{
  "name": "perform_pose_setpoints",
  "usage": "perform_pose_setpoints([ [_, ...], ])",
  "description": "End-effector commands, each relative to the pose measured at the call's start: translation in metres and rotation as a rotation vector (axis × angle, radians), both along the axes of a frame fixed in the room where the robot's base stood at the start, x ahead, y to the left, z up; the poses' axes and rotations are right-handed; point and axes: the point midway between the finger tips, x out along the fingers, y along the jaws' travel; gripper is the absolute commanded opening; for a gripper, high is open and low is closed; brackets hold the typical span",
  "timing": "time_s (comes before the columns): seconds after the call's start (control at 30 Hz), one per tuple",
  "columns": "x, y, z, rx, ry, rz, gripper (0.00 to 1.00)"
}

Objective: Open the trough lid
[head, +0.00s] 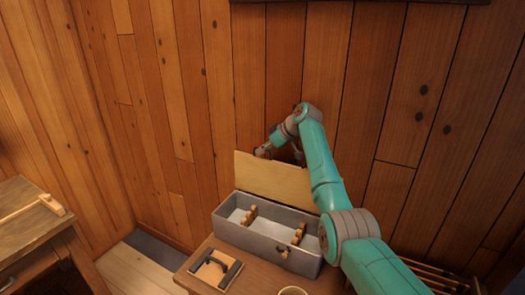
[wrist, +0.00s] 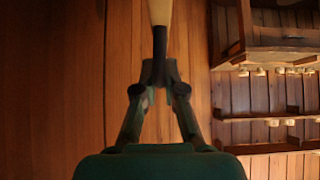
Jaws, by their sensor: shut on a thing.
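The grey trough (head: 262,241) stands on a wooden table against the plank wall. Its pale wooden lid (head: 275,178) stands raised, close to upright, along the trough's back edge. The inside of the trough is uncovered and shows wooden notched pieces. My gripper (head: 264,152) is at the top edge of the lid, partly hidden by the lid and my arm. In the wrist view my gripper (wrist: 158,72) is shut on the lid, whose pale edge (wrist: 160,12) runs up from a dark part between the fingertips.
A small wooden board with dark bars (head: 214,270) lies before the trough. A round cup-like rim (head: 292,291) shows at the bottom edge. Another table (head: 28,228) at left bears a wooden tool (head: 36,206). Shelves with pegs (wrist: 270,118) show in the wrist view.

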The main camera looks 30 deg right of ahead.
Motion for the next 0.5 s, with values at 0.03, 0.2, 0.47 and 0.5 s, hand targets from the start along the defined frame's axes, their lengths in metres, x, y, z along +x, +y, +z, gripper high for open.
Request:
perform_pose_setpoints([
  [0.03, 0.0002, 0.0007, -0.0004, 0.001, 0.000, 0.001, 0.00],
  [0.2, 0.0001, 0.0008, -0.0004, 0.001, 0.000, 0.001, 0.35],
  [0.47, -0.0001, 0.0004, -0.0002, 0.000, 0.000, 0.000, 0.35],
  [0.5, -0.0003, 0.0001, 0.0002, 0.000, 0.000, 0.000, 0.35],
])
